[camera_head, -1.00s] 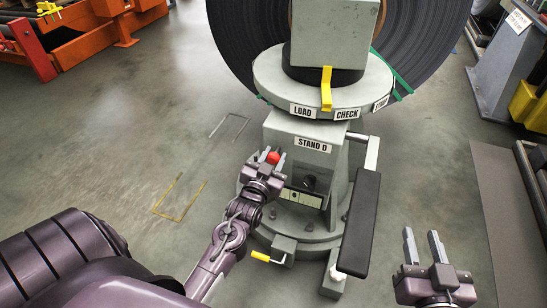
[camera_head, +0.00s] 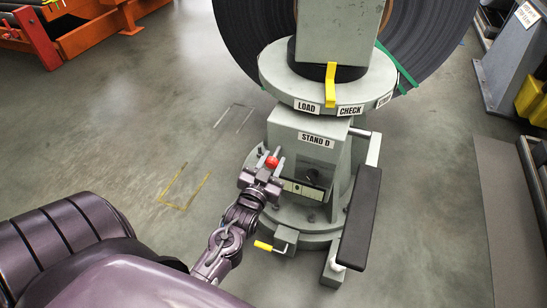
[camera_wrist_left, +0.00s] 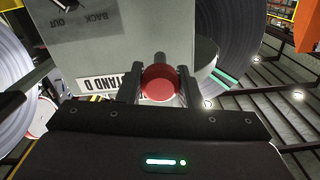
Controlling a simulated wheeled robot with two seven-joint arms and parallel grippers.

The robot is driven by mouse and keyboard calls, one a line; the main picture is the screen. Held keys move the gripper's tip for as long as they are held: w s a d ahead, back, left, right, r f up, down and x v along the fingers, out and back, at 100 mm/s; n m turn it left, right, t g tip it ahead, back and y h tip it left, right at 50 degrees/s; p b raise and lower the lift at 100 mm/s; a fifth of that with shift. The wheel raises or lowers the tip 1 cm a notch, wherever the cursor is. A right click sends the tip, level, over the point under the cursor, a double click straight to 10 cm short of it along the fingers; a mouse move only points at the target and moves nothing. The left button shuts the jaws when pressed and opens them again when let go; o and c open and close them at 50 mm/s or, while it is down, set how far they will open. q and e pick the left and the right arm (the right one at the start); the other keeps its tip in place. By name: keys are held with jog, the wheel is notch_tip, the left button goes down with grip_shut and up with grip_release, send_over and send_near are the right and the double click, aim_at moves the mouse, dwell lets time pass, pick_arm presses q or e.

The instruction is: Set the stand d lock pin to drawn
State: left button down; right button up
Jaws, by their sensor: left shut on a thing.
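The stand D pedestal (camera_head: 292,123) is grey, with a "STAND D" label (camera_head: 316,140) on its upper block. The lock pin's red round knob (camera_head: 271,163) sits at the left side of the stand, below the label. In the left wrist view the red knob (camera_wrist_left: 160,84) is between the two fingers, with a short grey shaft behind it. My left gripper (camera_head: 269,156) is shut on this knob. The fingers hide part of its sides, and how far the pin stands out is hard to tell. My right gripper is out of view.
A large dark strip coil (camera_head: 240,35) sits above the round plate with "LOAD" and "CHECK" labels. A black padded bar (camera_head: 361,215) stands at the right of the stand. A yellow-ended handle (camera_head: 264,246) sticks out low.

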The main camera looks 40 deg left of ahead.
aim_at(270, 166)
pick_arm(q)
jog(key=shift+s+d+f, duration=0.1)
jog(key=shift+f, duration=0.1)
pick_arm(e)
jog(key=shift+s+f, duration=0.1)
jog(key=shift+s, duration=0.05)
pick_arm(q)
jog(key=c, duration=1)
grip_release()
jog(key=shift+s+r, duration=0.1)
jog(key=shift+r, duration=0.05)
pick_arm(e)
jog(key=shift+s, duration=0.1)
pick_arm(q)
jog(key=p+v, duration=0.1)
jog(key=v, duration=0.5)
jog(key=shift+s, duration=0.35)
jog(key=shift+s+d, duration=0.15)
jog(key=shift+s, duration=0.4)
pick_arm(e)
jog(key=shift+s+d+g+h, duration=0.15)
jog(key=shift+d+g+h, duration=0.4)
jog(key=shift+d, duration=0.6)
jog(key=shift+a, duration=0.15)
